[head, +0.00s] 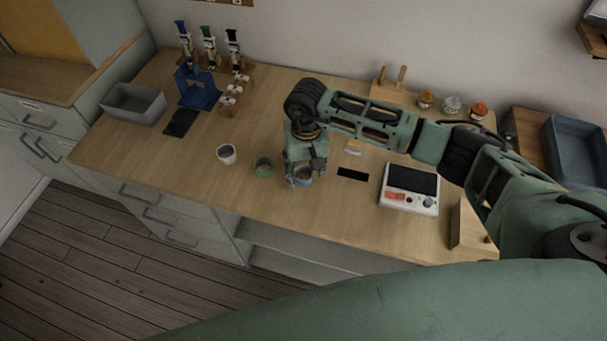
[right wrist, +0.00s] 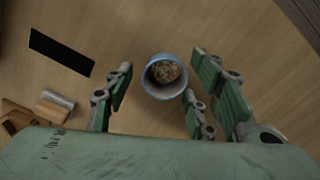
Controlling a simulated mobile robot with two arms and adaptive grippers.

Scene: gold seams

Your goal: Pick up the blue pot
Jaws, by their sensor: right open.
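The blue pot (head: 303,173) stands on the wooden worktop near its front edge, partly hidden by my right gripper (head: 304,166). In the right wrist view the blue pot (right wrist: 150,89) appears from above, with brownish grainy contents. My right gripper (right wrist: 158,76) is open, with fingers on both sides of the pot in that view. I cannot tell whether the fingertips touch it or how far down they reach. My left gripper is not in view.
A green pot (head: 263,168) and a white pot (head: 226,154) stand left of the blue one. A black strip (head: 353,174) and a white device (head: 409,204) lie to the right. A grey bin (head: 134,104) and blue stand (head: 197,91) are at the left.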

